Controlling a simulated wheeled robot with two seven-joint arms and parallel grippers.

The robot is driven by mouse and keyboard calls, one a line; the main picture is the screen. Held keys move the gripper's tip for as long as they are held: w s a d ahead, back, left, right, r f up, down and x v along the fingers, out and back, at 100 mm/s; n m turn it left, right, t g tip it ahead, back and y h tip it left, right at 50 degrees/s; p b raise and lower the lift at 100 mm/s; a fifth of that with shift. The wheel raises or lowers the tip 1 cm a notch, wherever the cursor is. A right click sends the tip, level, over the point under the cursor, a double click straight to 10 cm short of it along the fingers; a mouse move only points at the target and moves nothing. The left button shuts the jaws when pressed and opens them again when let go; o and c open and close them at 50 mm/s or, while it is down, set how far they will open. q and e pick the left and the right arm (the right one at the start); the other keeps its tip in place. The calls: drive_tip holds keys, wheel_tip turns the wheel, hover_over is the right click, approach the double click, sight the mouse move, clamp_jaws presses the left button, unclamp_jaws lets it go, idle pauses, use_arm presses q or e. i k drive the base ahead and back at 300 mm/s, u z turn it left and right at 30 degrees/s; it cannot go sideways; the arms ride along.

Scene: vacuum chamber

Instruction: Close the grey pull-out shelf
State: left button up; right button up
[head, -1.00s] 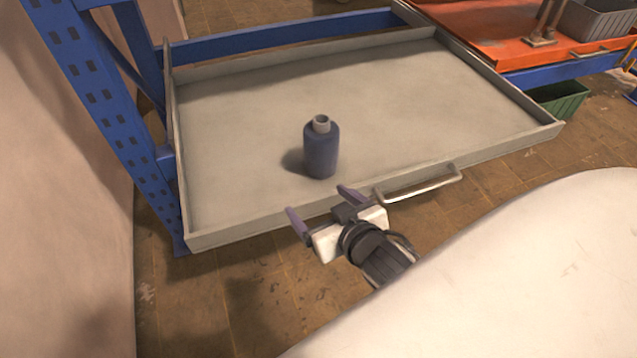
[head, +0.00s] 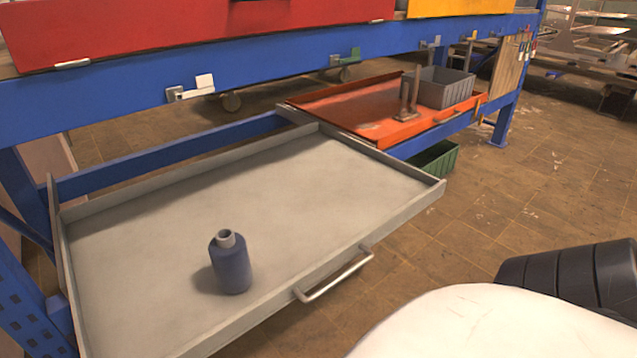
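The grey pull-out shelf (head: 290,185) sticks out from the blue rack at the lower left of the head view. It is a shallow tray with low walls. Its metal bar handle (head: 335,277) is on the front edge, with nothing touching it. A dark blue bottle (head: 231,268) with a grey neck stands upright on the shelf, near the front edge. Neither of my grippers shows in the head view now.
An orange pull-out shelf (head: 335,108) holding a grey bin (head: 443,87) and a metal fixture is to the right. A green bin (head: 437,158) is below it. The blue rack beam (head: 260,80) runs above.

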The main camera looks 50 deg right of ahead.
sight(305, 201)
drive_tip(key=z, duration=1.75)
